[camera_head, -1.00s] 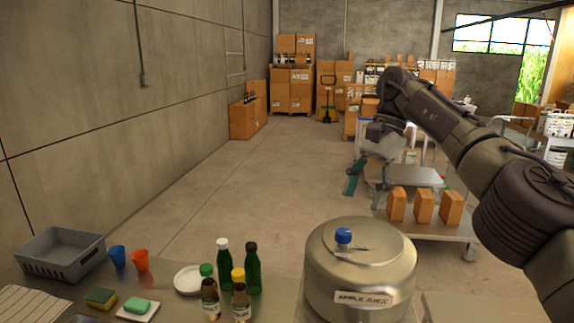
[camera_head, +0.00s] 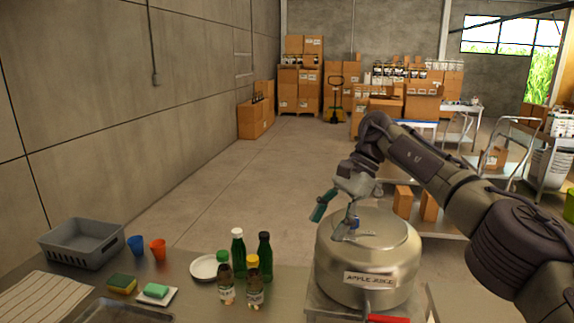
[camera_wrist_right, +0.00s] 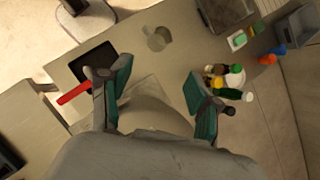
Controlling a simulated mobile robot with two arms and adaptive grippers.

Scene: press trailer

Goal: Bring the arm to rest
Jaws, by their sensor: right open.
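My right arm comes in from the right in the head view. Its gripper (camera_head: 336,212) hangs over the metal apple juice tank, open and empty, with its fingers apart. In the right wrist view the two teal-padded fingers of the right gripper (camera_wrist_right: 156,95) are spread wide with nothing between them. Whether the fingers touch the tank cannot be told. My left gripper does not show.
Several bottles (camera_head: 245,268) stand left of the tank, near a white plate (camera_head: 204,267), a blue cup (camera_head: 136,245), an orange cup (camera_head: 158,249) and a grey crate (camera_head: 50,254). A red handle (camera_head: 388,319) shows in front of the tank.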

